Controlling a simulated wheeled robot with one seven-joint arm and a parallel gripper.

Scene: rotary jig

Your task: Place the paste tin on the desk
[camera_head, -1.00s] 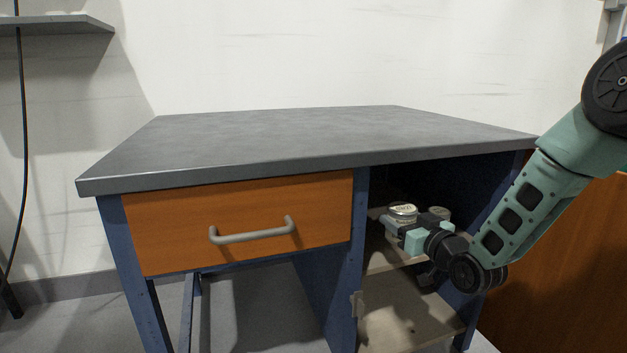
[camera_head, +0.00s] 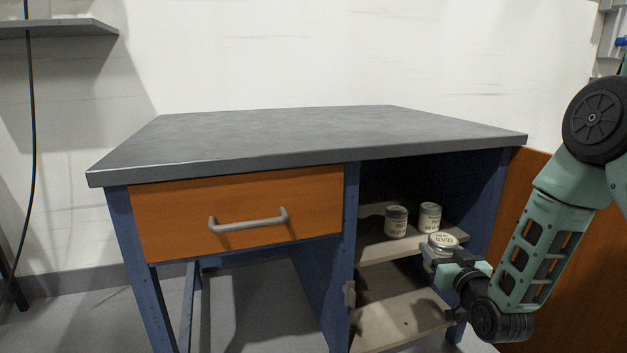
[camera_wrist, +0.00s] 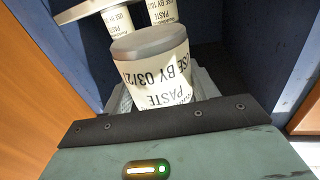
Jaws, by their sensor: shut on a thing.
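A paste tin (camera_head: 441,244) with a grey lid and a pale printed label is held by my gripper (camera_head: 443,258) in front of the cabinet's open shelves. In the wrist view the held tin (camera_wrist: 152,68) stands between the fingers, and its label reads PASTE with a use-by date. My gripper (camera_wrist: 155,95) is shut on it; the fingers are partly hidden behind the tin and the palm. The desk (camera_head: 300,135) has a bare grey top, above and to the left of my gripper.
Two similar tins, a left one (camera_head: 396,221) and a right one (camera_head: 430,217), stand on the upper shelf (camera_head: 375,249). The lower shelf (camera_head: 390,322) looks empty. An orange drawer (camera_head: 170,215) with a grey handle is shut. An orange door (camera_head: 540,200) stands open at right.

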